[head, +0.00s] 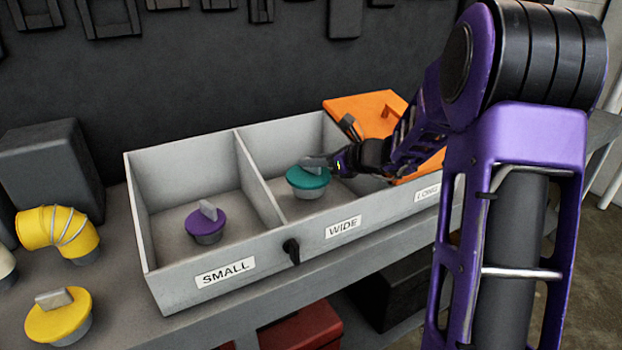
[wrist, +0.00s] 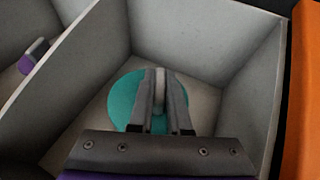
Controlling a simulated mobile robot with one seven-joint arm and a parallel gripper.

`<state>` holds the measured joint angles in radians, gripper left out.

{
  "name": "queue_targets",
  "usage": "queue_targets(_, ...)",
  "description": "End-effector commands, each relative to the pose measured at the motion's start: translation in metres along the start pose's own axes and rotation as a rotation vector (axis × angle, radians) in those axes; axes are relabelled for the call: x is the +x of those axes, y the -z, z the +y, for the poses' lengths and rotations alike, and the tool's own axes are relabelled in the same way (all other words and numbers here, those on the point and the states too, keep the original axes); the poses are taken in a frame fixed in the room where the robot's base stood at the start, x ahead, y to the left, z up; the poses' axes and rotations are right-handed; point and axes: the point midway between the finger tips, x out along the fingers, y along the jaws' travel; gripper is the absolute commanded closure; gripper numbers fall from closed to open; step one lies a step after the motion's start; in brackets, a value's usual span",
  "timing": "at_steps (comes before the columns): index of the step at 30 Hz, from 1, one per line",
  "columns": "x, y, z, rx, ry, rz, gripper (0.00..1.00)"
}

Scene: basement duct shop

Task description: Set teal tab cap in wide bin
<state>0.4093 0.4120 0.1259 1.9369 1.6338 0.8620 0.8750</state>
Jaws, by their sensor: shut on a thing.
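The teal tab cap (head: 304,185) is inside the wide bin (head: 295,147), the middle compartment marked WIDE. My gripper (head: 318,163) reaches in from the right and is shut on the cap's grey tab. In the wrist view the teal disc (wrist: 123,99) shows below the two fingers (wrist: 159,100), with the pale tab between them. The cap looks level and low in the bin. Whether its underside touches the bin floor I cannot tell.
A purple tab cap (head: 207,222) lies in the SMALL bin to the left. An orange lid (head: 368,108) covers the LONG compartment at right. A yellow tab cap (head: 58,318) and a yellow elbow duct (head: 62,230) stand left of the bins. A black latch (head: 292,250) sits on the front wall.

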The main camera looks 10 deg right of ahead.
Motion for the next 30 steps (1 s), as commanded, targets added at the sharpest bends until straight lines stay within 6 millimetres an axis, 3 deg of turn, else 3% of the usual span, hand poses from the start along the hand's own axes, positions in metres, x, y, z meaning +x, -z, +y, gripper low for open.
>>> queue_targets(7,0.013,0.03,0.0,0.002,0.0,0.0,1.0)
queue_targets(19,0.015,0.037,0.0,0.0,0.0,-0.001,1.0)
queue_targets(20,0.015,0.035,0.0,0.0,0.0,-0.001,0.79)
queue_targets(24,0.015,0.035,0.0,0.0,0.0,0.0,0.54)
queue_targets(30,0.015,0.035,0.0,0.0,0.0,0.0,0.54)
